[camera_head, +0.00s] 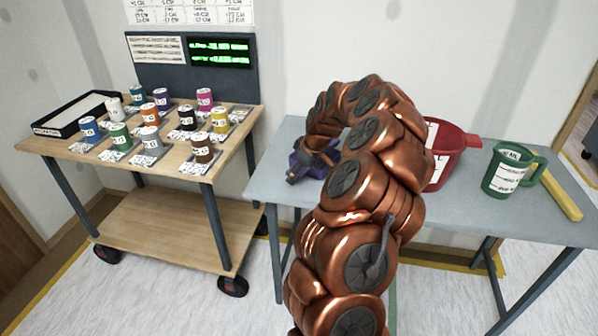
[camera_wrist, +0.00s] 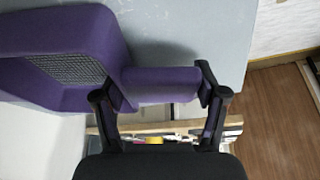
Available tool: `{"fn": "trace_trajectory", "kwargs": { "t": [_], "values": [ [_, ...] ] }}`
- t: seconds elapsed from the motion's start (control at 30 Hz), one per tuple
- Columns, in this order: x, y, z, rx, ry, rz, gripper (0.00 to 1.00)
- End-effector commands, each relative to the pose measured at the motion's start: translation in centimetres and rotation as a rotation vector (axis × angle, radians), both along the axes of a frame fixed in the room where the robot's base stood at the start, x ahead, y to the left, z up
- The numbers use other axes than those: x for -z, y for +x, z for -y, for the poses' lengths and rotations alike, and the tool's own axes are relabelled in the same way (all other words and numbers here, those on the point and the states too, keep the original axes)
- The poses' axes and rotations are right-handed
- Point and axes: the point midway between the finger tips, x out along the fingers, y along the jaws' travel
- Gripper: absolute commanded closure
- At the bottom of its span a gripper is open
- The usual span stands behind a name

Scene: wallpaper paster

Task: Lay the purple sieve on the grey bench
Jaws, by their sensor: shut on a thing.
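The purple sieve (camera_wrist: 115,30) fills the upper left of the wrist view, with its grey mesh showing inside the frame. My gripper (camera_wrist: 160,88) is shut on the sieve's purple handle, one finger on each side of it. In the head view the sieve (camera_head: 303,160) is a small purple patch at the left end of the grey bench (camera_head: 268,180), mostly hidden behind my arm. The bench top (camera_wrist: 215,25) lies behind the sieve in the wrist view. I cannot tell whether the sieve touches the bench.
A red container (camera_head: 455,140), a green jug (camera_head: 508,170) and a yellow bar (camera_head: 560,195) stand on the bench's right part. A wooden cart (camera_head: 175,165) with several labelled cans and a black-rimmed tray (camera_head: 75,112) stands left of the bench, across a narrow gap.

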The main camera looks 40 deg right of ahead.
Motion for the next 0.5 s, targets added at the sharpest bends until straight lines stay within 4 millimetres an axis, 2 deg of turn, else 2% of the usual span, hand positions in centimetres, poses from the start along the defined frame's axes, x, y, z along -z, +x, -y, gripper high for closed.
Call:
{"fn": "trace_trajectory", "kwargs": {
  "t": [0.27, 0.3, 0.5],
  "values": [
    [0.38, -0.02, 0.06, 0.001, -0.001, 0.0, 0.7],
    [0.25, -0.01, 0.06, 0.001, -0.001, 0.0, 0.24],
    [0.23, -0.03, 0.06, 0.001, -0.001, 0.0, 0.03]
  ]
}}
